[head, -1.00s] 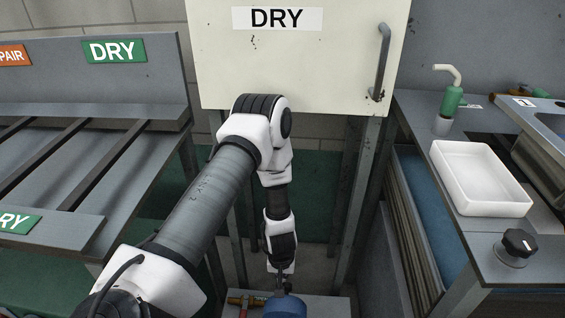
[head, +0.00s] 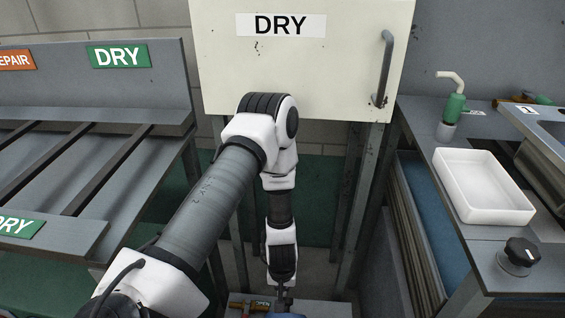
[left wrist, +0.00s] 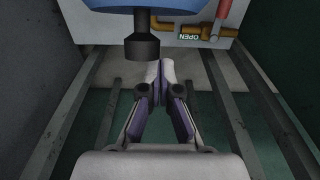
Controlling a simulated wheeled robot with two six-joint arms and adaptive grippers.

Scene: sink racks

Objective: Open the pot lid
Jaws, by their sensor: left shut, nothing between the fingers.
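A rounded blue thing (left wrist: 165,8), which looks like the pot or its lid, shows at the top of the left wrist view. A dark knob-like cylinder (left wrist: 141,45) sticks out from it. In the head view only a sliver of blue shows at the bottom edge. My left gripper (left wrist: 161,70) is shut and empty, its fingertips close beside the dark cylinder. I cannot tell whether they touch it. In the head view the left gripper (head: 284,297) points down at the bottom edge. The rest of the pot is out of frame. My right gripper is not in view.
A pale DRY cabinet (head: 300,75) stands behind my arm. A slatted rack (head: 75,165) is at left; a white tray (head: 483,187) and black knob (head: 522,252) are at right.

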